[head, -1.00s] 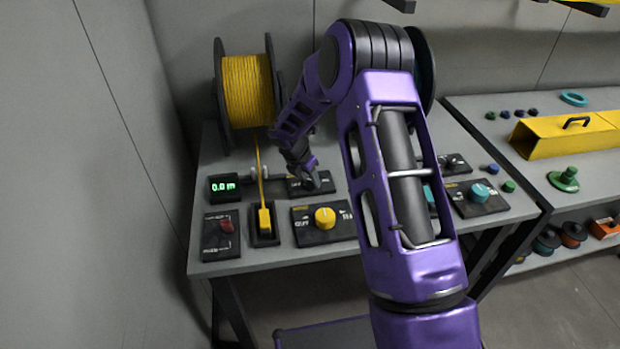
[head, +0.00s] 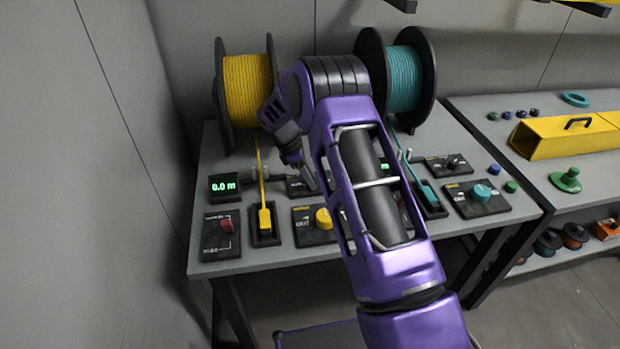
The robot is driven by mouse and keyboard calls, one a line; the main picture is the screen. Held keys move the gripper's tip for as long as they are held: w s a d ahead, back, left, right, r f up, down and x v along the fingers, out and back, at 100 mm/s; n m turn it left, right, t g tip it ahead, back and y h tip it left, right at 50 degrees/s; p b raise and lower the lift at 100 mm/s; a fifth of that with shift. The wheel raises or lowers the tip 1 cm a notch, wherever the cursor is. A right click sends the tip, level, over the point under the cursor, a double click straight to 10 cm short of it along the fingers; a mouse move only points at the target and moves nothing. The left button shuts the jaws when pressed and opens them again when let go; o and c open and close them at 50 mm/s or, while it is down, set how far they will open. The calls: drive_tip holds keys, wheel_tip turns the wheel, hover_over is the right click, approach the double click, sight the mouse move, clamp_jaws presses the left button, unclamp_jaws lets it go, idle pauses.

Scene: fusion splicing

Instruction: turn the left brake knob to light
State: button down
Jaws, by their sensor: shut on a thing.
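The left brake panel (head: 294,190) is a small dark plate behind the yellow knob's panel on the left of the bench. My gripper (head: 310,180) points down at this plate and is shut on its knob. The knob itself is hidden by the fingers and my arm, so its pointer and setting cannot be read. My forearm also covers the right part of the plate.
A yellow spool (head: 247,90) and a teal spool (head: 404,78) stand at the back. A yellow knob (head: 323,218), a yellow lever (head: 265,217), a red switch (head: 227,225) and a green display (head: 223,186) lie close by. Similar teal controls (head: 480,192) are on the right.

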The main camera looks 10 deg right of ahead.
drive_tip(key=shift+m+g, duration=0.3)
drive_tip(key=shift+m, duration=0.6)
drive_tip(key=shift+c, duration=2.3)
unclamp_jaws()
drive_tip(key=v, duration=1.7)
drive_tip(key=shift+w+r+p, duration=0.2)
drive_tip(key=shift+r+p, duration=0.05)
drive_tip(key=shift+p, duration=0.2)
drive_tip(key=shift+d, duration=0.1)
